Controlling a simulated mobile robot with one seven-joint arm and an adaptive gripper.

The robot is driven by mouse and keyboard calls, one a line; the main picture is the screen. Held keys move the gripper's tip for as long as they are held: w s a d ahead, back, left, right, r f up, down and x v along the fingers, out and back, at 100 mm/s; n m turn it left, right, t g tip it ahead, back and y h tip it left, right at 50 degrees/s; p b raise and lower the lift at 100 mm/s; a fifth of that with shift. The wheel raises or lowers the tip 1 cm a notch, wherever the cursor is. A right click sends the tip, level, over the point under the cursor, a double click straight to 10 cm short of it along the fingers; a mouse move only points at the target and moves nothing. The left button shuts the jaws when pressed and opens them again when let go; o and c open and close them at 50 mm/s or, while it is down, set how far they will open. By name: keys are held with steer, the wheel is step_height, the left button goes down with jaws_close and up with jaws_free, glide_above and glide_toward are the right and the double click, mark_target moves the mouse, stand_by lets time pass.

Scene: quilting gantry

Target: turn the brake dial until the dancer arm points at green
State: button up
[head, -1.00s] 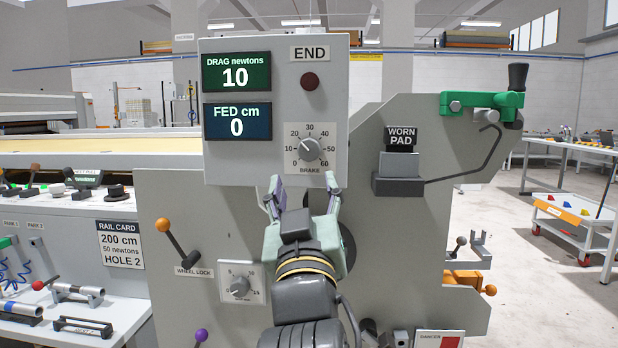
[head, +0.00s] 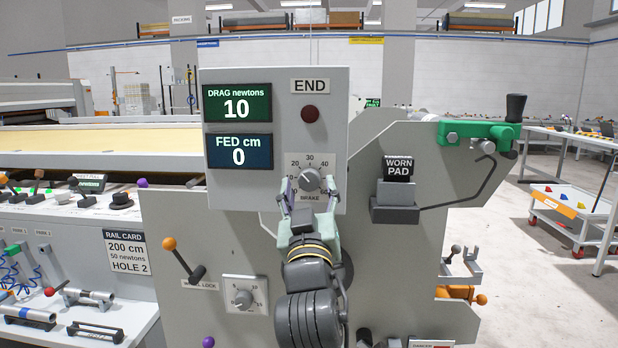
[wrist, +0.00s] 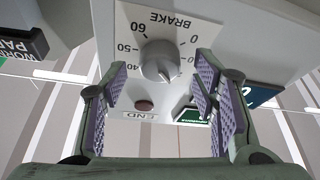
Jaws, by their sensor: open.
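The brake dial (head: 310,180) is a grey knob on a white 0 to 60 scale plate, low on the grey display box. In the wrist view the dial (wrist: 158,60) appears upside down, between and beyond my fingertips. Its pointer looks up and left of upright; the exact mark is unclear. My gripper (head: 308,192) is open and empty, its fingers spread on either side of the dial's lower part in the head view. No gap around the dial is visibly closed. I cannot make out a dancer arm with a green mark.
The drag display (head: 237,103) reads 10 newtons and the fed display (head: 238,152) reads 0 cm. A worn pad holder (head: 396,208) stands right of the box. An orange-knobbed wheel lock lever (head: 183,258) and a smaller dial (head: 243,298) are lower left.

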steer(key=shift+w+r, duration=0.25)
steer(key=shift+w, duration=0.25)
steer(key=shift+c, duration=0.6)
steer(key=c, duration=1)
